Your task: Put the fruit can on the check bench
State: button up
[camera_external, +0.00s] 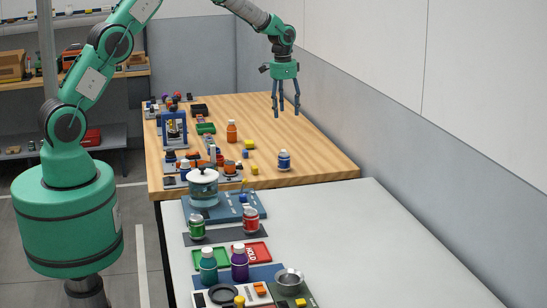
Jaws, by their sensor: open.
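Two cans stand upright on a dark mat on the white-topped table (370,240): a green can (197,228) and a red can (251,220). Their labels are too small to read, so I cannot tell which is the fruit can. A wooden-topped bench (315,160) adjoins the white table at its far end; no sign shows which one is the check bench. My gripper (285,111) is open and empty, fingers pointing down, above the right side of the wooden bench and well away from both cans.
A lidded glass pot (203,188) stands near the table joint. Teal (208,266) and purple (240,263) bottles, a metal bowl (289,281) and a red tray (258,252) marked HOLD are nearer. The white table's right side is clear.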

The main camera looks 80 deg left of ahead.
jog(key=s+d+r+t, duration=0.1)
jog(key=s+d+r, duration=0.9)
jog(key=r, duration=0.3)
jog(key=s+d+r+t, duration=0.2)
jog(key=s+d+r, duration=0.8)
jog(key=r, duration=0.2)
jog(key=s+d, duration=0.3)
jog(key=s, duration=0.6)
jog(key=s+d+t, duration=0.1)
jog(key=s+d, duration=0.3)
jog(key=s, duration=0.5)
jog(key=s+d+t, duration=0.1)
jog(key=s+d, duration=0.3)
jog(key=s, duration=0.6)
jog(key=shift+d+r, duration=0.25)
jog(key=shift+r, duration=0.05)
jog(key=shift+o, duration=0.5)
jog(key=shift+w+r, duration=0.1)
jog(key=shift+w, duration=0.1)
